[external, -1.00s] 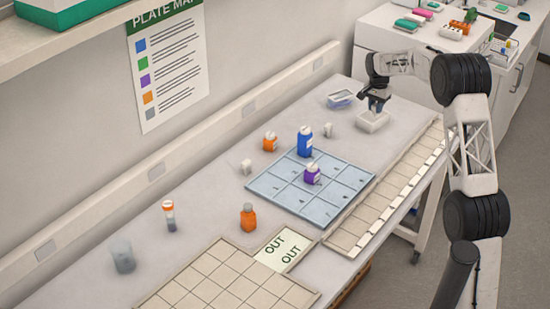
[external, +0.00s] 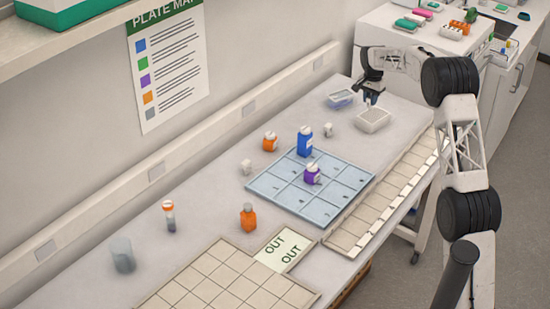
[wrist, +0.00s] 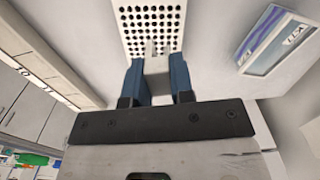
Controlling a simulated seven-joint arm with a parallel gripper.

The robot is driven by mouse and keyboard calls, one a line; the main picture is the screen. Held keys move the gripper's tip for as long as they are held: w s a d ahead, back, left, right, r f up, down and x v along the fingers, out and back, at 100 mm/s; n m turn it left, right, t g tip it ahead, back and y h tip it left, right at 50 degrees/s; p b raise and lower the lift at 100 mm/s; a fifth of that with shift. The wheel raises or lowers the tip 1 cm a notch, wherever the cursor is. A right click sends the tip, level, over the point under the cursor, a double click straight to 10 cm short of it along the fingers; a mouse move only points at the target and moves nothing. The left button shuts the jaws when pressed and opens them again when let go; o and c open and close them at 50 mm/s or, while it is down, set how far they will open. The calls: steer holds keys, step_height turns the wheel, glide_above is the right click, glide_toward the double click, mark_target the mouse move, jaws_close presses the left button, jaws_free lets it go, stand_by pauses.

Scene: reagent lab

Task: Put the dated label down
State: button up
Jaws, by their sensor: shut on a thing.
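My gripper (external: 371,98) is above the white box at the far end of the bench in the external view. In the wrist view my gripper's blue fingers (wrist: 158,72) are shut on a small pale grey-white piece (wrist: 157,65), apparently the dated label. No writing on it is readable, and the fingers hide its sides. The white box (external: 373,121) has a top full of round dark holes, seen in the wrist view (wrist: 128,38) just beyond the fingertips. I cannot tell whether the held piece touches the box.
A shallow blue-edged tray (external: 341,99) with labelled strips lies left of the box. A cream rack (external: 352,232) runs along the front edge. An OUT card (external: 279,248) lies nearer.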

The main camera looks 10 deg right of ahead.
steer(key=shift+f, duration=0.1)
steer(key=shift+f, duration=1.65)
steer(key=shift+f, duration=0.15)
steer(key=o, duration=0.9)
step_height(320, 180, up, 12)
steer(key=shift+r, duration=0.15)
